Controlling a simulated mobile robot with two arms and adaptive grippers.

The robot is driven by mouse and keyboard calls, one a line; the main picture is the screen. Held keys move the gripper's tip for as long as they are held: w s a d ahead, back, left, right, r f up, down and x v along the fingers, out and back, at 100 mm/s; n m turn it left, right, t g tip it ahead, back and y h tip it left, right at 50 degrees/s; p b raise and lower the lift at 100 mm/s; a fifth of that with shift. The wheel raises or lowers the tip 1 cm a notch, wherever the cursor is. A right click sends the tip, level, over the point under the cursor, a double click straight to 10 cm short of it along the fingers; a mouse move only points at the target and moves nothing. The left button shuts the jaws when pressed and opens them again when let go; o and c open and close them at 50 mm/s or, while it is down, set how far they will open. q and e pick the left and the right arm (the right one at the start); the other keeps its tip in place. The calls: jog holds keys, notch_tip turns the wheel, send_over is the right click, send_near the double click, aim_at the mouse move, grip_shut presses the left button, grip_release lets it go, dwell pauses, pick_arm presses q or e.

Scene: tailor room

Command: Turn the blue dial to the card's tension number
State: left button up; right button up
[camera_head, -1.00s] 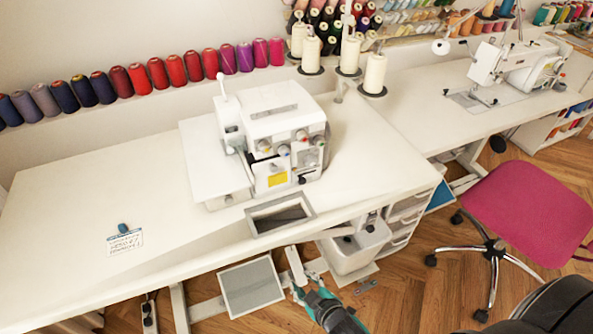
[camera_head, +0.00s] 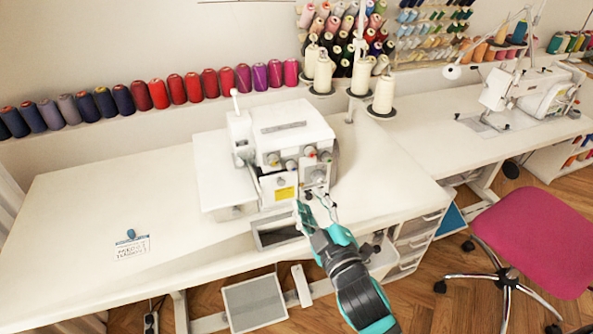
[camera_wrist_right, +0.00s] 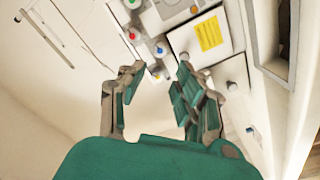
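The white overlock machine (camera_head: 283,128) stands on the table with several small dials on its front. In the right wrist view the blue dial (camera_wrist_right: 161,49) is a pale knob with a blue mark, just beyond the fingertips. My right gripper (camera_head: 317,202) is open and empty in front of the machine's lower right front. In the wrist view its fingers (camera_wrist_right: 158,68) are spread, apart from the blue dial. The card (camera_head: 132,248) lies on the table at the left; its writing is too small to read. My left gripper is not in view.
A small blue object (camera_head: 131,233) lies at the card's top edge. A yellow label (camera_wrist_right: 209,33) is beside the dials. An open tray (camera_head: 275,236) is set in the table's front edge. Thread cones (camera_head: 383,95) stand behind the machine.

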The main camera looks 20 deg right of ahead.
aim_at(294, 169)
jog(key=w, duration=1)
jog(key=shift+a+p, duration=0.15)
jog(key=shift+p, duration=0.25)
jog(key=shift+s, duration=0.1)
grip_shut()
